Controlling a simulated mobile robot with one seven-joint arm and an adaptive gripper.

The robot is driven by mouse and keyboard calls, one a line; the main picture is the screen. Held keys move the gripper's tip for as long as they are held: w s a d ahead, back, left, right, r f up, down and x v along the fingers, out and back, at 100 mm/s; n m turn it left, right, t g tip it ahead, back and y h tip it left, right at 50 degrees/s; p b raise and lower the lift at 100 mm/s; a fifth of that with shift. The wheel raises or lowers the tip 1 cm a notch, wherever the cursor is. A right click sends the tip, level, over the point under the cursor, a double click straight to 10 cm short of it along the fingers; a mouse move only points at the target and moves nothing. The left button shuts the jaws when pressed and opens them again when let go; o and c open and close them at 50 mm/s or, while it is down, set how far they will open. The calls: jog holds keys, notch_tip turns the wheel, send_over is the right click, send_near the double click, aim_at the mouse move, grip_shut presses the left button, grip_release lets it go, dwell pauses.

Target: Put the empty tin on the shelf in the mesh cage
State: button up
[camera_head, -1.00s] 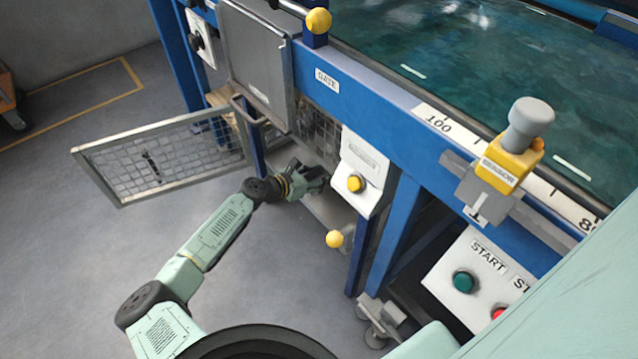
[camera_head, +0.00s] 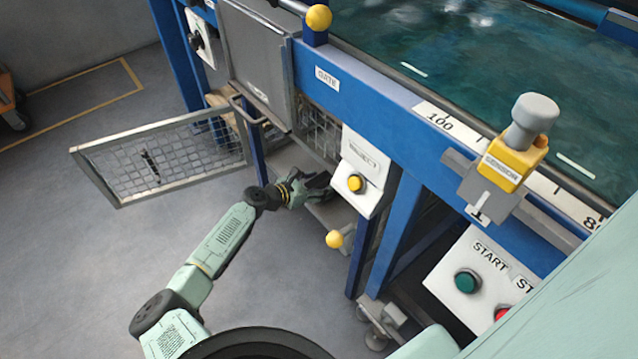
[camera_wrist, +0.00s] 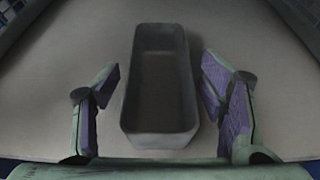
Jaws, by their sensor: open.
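In the wrist view the empty tin (camera_wrist: 160,125) is a dark grey, deep, oblong pan standing upright on a pale flat shelf (camera_wrist: 55,90). My gripper (camera_wrist: 160,95) is open, with one purple-padded finger on each side of the tin and a gap on both sides. In the head view my gripper (camera_head: 318,186) reaches in at the mesh cage under the blue frame, over the grey shelf (camera_head: 335,212). The tin cannot be made out in the head view. The mesh door (camera_head: 165,160) of the cage stands swung open to the left.
Blue posts flank the opening.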

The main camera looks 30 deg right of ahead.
jog(key=shift+r, duration=0.1)
jog(key=shift+r+p, duration=0.2)
jog(key=shift+p, duration=0.15)
jog(key=v, duration=1.2)
jog(key=shift+f, duration=0.25)
